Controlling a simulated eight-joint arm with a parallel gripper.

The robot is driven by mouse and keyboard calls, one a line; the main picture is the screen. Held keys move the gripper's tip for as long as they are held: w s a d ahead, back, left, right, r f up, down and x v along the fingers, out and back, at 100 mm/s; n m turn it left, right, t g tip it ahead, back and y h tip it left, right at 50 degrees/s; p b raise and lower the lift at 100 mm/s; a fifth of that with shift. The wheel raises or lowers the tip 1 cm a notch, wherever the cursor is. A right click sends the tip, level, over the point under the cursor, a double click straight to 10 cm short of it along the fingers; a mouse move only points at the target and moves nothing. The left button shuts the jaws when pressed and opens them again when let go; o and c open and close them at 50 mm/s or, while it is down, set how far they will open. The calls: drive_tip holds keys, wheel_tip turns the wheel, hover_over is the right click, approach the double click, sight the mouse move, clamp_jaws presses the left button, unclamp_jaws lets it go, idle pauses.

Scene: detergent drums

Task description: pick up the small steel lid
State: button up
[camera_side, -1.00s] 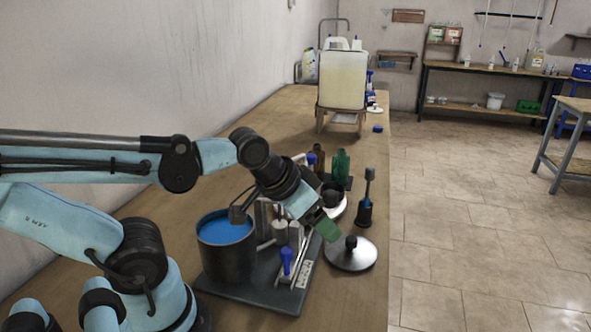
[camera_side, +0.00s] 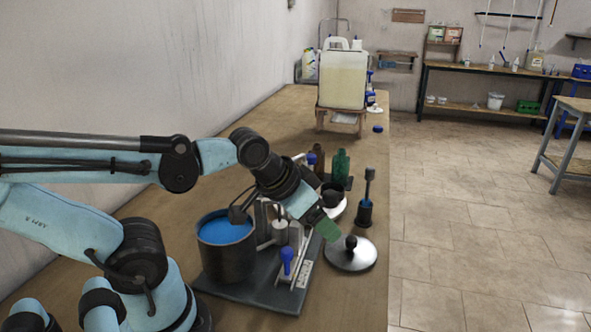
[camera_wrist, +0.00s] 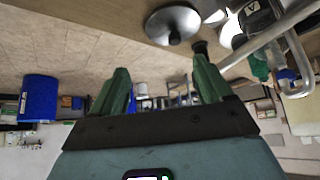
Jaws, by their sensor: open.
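A round steel lid (camera_side: 340,262) with a black knob lies flat on the wooden bench near its right edge. The same kind of knobbed lid shows at the top of the wrist view (camera_wrist: 160,22). A second pale disc (camera_side: 342,212), with a dark round thing on it, lies just behind; I cannot tell which disc is the smaller. My gripper (camera_side: 325,226) points down and right, above and just left of the front lid, apart from it. In the wrist view its two green fingers (camera_wrist: 163,82) stand wide apart with nothing between them.
A dark pot of blue liquid (camera_side: 226,262) stands on a grey tray (camera_side: 250,291) left of my gripper, beside a blue-topped tool (camera_side: 286,264). A dark brush-like tool (camera_side: 366,200) and a green bottle (camera_side: 341,166) stand behind. The bench edge drops off just right of the lid.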

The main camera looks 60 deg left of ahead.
drive_tip(key=c, duration=0.4)
